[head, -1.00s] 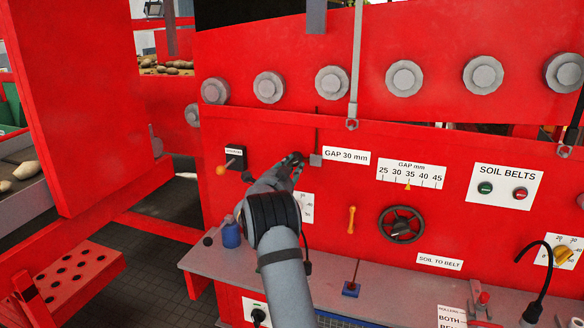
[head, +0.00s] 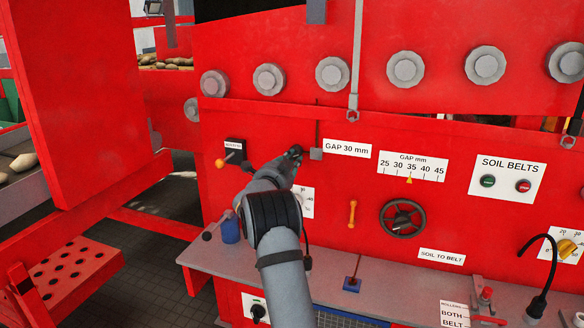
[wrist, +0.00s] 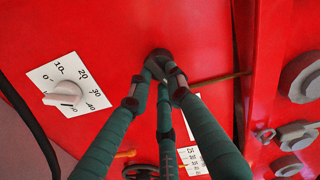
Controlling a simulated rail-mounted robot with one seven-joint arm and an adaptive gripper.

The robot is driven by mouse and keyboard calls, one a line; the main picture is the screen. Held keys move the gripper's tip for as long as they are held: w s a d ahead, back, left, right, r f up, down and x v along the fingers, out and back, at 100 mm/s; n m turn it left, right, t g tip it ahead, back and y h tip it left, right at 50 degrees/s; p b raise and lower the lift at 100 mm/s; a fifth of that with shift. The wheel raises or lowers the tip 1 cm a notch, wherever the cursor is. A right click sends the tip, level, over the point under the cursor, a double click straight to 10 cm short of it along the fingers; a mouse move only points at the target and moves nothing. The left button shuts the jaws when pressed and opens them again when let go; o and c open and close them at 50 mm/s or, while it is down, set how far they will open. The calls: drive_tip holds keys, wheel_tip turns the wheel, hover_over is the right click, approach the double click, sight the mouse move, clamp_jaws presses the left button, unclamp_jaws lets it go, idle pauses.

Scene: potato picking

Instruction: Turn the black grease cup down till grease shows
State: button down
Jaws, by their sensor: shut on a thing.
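The black grease cup (wrist: 160,53) shows as a small dark round knob on the red panel in the wrist view. My gripper (wrist: 162,75) has its green-sleeved fingers closed around the cup's near side. The fingertips cover part of the cup, and I see no grease around it. In the head view my gripper (head: 291,157) reaches the red panel left of the GAP 30 mm label, and its fingers mostly hide the cup there. I cannot tell how far the cup is turned.
A lever with an orange knob (head: 220,162) stands out to the left. A dial (wrist: 62,94) sits near my fingers. A blue can (head: 231,229) stands on the grey shelf (head: 322,283) below.

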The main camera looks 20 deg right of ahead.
drive_tip(key=f+m+b, duration=0.1)
drive_tip(key=m+b, duration=0.1)
drive_tip(key=b, duration=0.3)
drive_tip(key=shift+m, duration=0.3)
drive_tip(key=shift+w+a+r+m+b, duration=0.1)
drive_tip(key=shift+r+m+b, duration=0.05)
drive_tip(key=shift+m+b, duration=1.7)
drive_tip(key=shift+w+a+r+m+b, duration=0.1)
drive_tip(key=shift+m+b, duration=1.45)
drive_tip(key=shift+m, duration=0.6)
drive_tip(key=c, duration=1.6)
unclamp_jaws()
